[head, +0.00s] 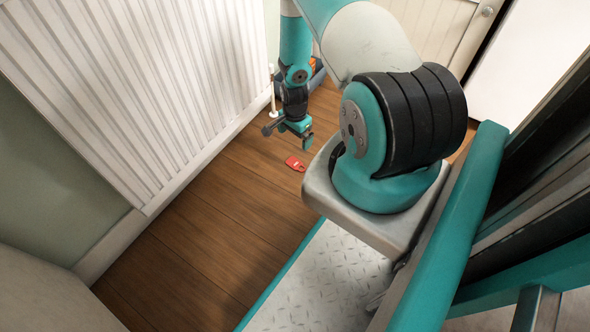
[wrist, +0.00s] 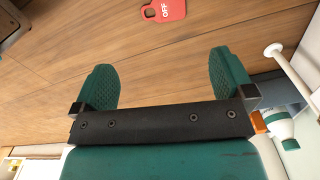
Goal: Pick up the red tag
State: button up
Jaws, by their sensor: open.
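The red tag (head: 295,164) lies flat on the wooden floor in the head view, just below and beside my gripper (head: 291,136). In the wrist view the red tag (wrist: 164,10) shows at the top edge, partly cut off, with white "OFF" lettering. It lies beyond the fingertips, about midway between them. My gripper (wrist: 160,72) is open and empty, with its two teal fingers wide apart. It is apart from the tag.
A white ribbed radiator (head: 140,80) stands along the wall at the left, with a white pipe (head: 272,90) at its end. A dark container (head: 318,76) with orange items sits behind my gripper. The wooden floor (head: 215,225) in front is clear.

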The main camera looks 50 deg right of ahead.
jog(key=b, duration=0.6)
send_over(294, 166)
jog(key=f, duration=1.1)
jog(key=shift+s, duration=0.2)
notch_tip(294, 166, down, 5)
jog(key=b, duration=0.4)
jog(key=shift+w+f, duration=0.15)
jog(key=shift+c, duration=0.2)
jog(key=c, duration=0.7)
notch_tip(294, 166, up, 20)
jog(key=p, duration=1.1)
